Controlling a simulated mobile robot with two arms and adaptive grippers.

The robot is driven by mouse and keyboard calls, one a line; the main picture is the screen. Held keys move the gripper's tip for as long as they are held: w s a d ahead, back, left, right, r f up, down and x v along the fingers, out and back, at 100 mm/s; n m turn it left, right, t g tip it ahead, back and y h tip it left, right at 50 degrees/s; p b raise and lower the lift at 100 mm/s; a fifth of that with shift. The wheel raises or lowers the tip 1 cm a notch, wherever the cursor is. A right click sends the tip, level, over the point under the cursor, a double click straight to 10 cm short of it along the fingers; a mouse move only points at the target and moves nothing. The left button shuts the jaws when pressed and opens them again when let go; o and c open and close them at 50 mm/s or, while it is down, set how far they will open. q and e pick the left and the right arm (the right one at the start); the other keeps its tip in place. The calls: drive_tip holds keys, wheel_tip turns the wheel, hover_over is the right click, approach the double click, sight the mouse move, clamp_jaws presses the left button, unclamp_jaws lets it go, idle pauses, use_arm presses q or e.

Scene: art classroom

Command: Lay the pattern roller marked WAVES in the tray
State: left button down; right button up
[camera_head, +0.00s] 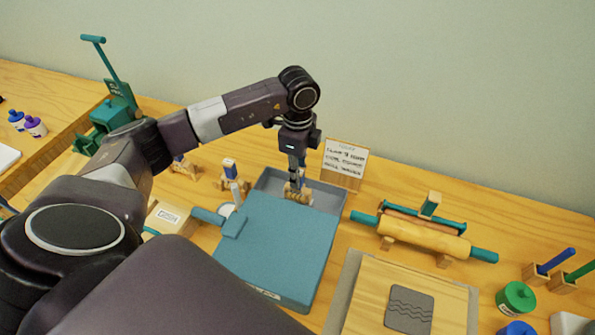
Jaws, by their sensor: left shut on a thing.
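My left gripper (297,178) points straight down over the grey tray (335,193), with its fingers shut on a small wooden pattern roller (299,195). The roller is within the tray's outline in this view. I cannot tell whether it touches the tray floor. No marking on it is readable, and the fingers hide part of it. A teal slab-like cover (285,245) hides the tray's near side. My right gripper does not show.
A wooden stand with a blue-topped piece (230,172) is left of the tray. A sign (344,160) stands behind it. A large rolling pin (425,238) and a wavy grey slab (409,309) on a board are to the right. A green tool (112,108) stands far left.

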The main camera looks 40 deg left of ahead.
use_arm(q)
drive_tip(key=shift+f, duration=0.65)
drive_tip(key=c, duration=1.3)
unclamp_jaws()
wheel_tip(320, 180, up, 10)
drive_tip(key=p, duration=0.7)
drive_tip(key=shift+r, duration=0.1)
